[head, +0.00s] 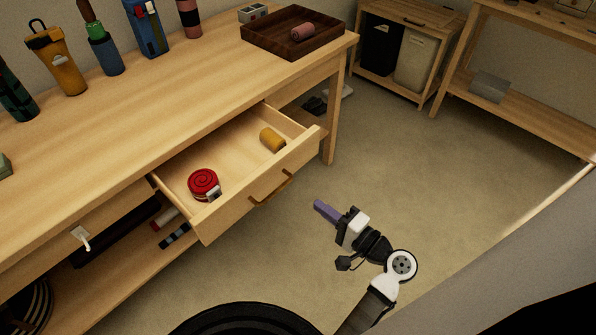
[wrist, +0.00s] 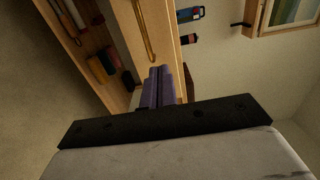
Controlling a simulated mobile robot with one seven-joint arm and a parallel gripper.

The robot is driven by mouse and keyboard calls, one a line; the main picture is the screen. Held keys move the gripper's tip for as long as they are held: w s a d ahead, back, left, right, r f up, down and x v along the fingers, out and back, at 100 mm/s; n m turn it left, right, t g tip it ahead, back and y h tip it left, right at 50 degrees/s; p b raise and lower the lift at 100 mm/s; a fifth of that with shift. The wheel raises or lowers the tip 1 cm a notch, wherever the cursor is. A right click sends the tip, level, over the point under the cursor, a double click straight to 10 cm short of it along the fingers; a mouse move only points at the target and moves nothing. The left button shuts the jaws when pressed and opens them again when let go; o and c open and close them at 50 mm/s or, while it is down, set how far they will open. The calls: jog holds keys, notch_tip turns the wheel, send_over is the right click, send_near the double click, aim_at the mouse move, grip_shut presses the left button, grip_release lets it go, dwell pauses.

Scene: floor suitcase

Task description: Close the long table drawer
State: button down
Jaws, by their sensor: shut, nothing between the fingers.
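The long table (head: 100,140) is light wood and runs along the left of the head view. Its drawer (head: 225,207) is pulled well out, with a brown handle (head: 271,188) on its front. A red coiled roll (head: 203,183) and a yellow cylinder (head: 272,140) lie inside the drawer. My gripper (head: 320,207) is shut and empty, in front of the drawer and to the right of its handle, apart from it. In the wrist view its purple fingers (wrist: 160,85) are together, and the drawer handle (wrist: 143,30) shows beyond them.
Several bottles, such as the orange one (head: 62,65), and a dark tray (head: 292,36) stand on the table. A lower shelf below the drawer holds several items. A cabinet (head: 408,45) and another table (head: 520,85) stand at the back right. The floor (head: 400,160) between is clear.

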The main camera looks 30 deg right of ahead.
aim_at(274, 172)
jog(key=p+x, duration=0.2)
jog(key=x, duration=1.1)
jog(key=shift+w+a, duration=0.1)
jog(key=shift+w, duration=0.2)
jog(key=b+x, duration=0.4)
jog(key=x, duration=1.9)
jog(key=shift+w+a+f, duration=0.1)
jog(key=shift+w+f, duration=0.1)
jog(key=shift+w+a, duration=0.1)
jog(key=shift+w, duration=0.15)
jog(key=shift+w+a+r+b, duration=0.1)
jog(key=shift+w+r+b, duration=0.1)
jog(key=shift+r+b, duration=0.1)
jog(key=shift+a, duration=0.1)
